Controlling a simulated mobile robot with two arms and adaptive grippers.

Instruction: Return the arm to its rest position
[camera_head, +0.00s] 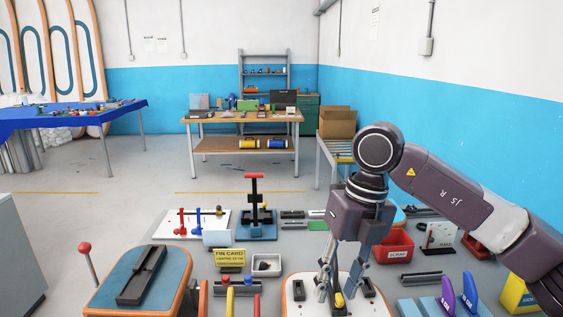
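My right arm comes in from the right edge and bends down at the elbow and wrist. My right gripper (340,286) points straight down over a white board with an orange edge (312,304). Its two fingers are spread apart, with no object visibly held. A small yellow piece (338,300) on the board shows between and below the fingertips; I cannot tell if they touch it. Black fittings (299,290) sit on the board beside the fingers. My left gripper is not in view.
A blue board with a black fitting (175,271) lies at the left front. A yellow fin card sign (229,258), a red scrap bin (396,250), purple and blue fins (469,291) and a press-like tool (256,208) crowd the grey bench. A wooden workbench (240,118) stands behind.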

